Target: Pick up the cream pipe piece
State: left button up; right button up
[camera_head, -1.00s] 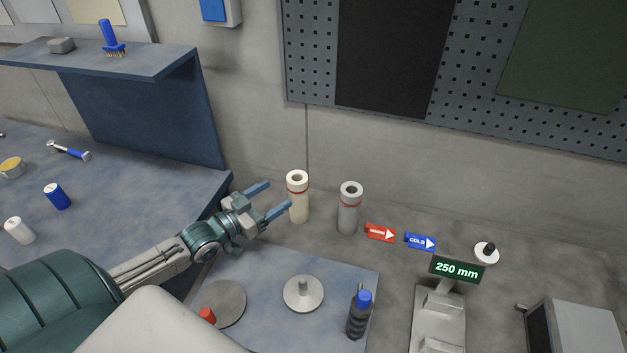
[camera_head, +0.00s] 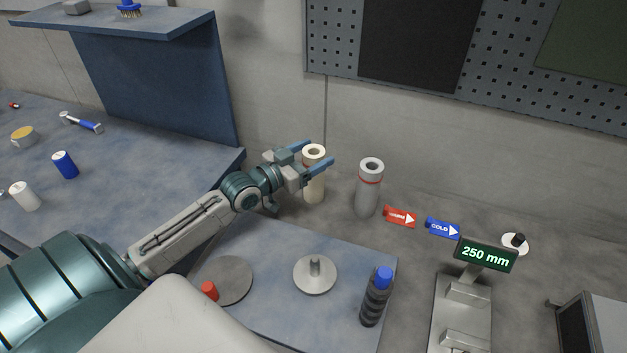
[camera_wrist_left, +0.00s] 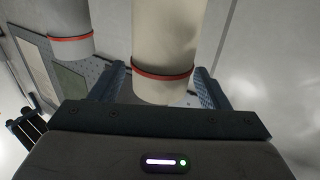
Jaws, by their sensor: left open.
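The cream pipe piece (camera_head: 314,187) stands upright near the wall, with a red ring near its top. My left gripper (camera_head: 320,155) is open, with one blue finger on each side of the pipe's upper part. In the left wrist view the cream pipe (camera_wrist_left: 165,45) lies between the two fingers of the left gripper (camera_wrist_left: 162,85), its red ring near fingertip level. I cannot tell whether either finger touches it. In the head view the gripper hides part of the pipe's upper section. My right gripper is not in view.
A grey pipe (camera_head: 368,190) with a red ring stands close to the right. A dark bottle (camera_head: 376,298) and a round plate with a peg (camera_head: 314,275) stand in front. A blue shelf panel (camera_head: 165,85) rises at left.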

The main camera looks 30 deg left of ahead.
pick_arm(q)
jog(key=shift+x, duration=1.15)
jog(key=shift+w, duration=0.3)
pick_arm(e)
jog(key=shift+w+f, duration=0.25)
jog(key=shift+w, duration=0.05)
pick_arm(q)
jog(key=c, duration=1.3)
jog(key=shift+c, duration=0.4)
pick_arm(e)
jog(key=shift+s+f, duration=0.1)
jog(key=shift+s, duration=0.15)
pick_arm(q)
jog(key=shift+r, duration=0.1)
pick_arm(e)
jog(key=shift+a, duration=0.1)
